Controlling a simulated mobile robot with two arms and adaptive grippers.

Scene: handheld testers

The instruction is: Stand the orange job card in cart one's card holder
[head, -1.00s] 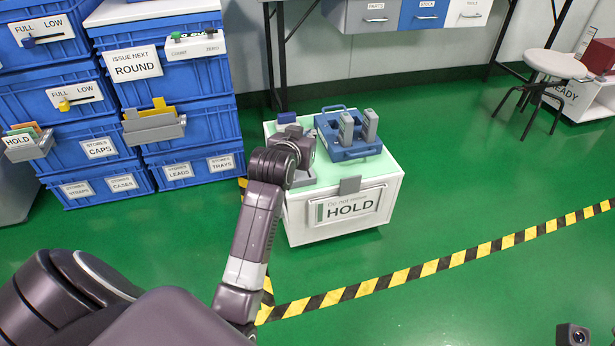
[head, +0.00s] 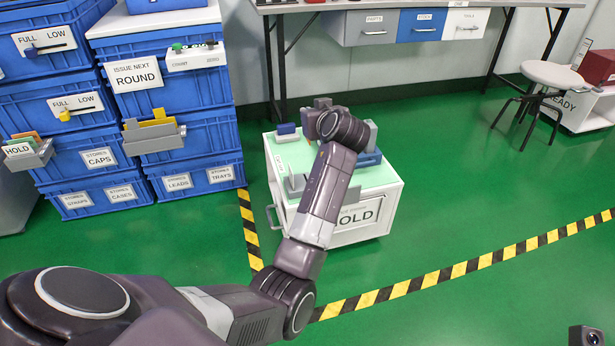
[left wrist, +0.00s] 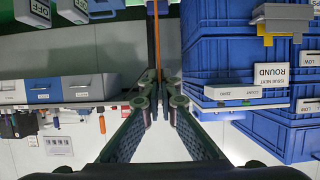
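An orange strip, which looks like the orange job card (left wrist: 156,40) seen edge-on, runs from between my left gripper's fingertips to the picture's top edge in the left wrist view. My left gripper (left wrist: 162,100) is nearly closed on it.
The cart's pale green top (head: 285,155) carries a blue case (head: 368,160) with grey upright testers, partly hidden by my arm. Blue crates (head: 190,130) with card racks (head: 153,135) stand left. A workbench (head: 400,8) is behind. Green floor is open to the right.

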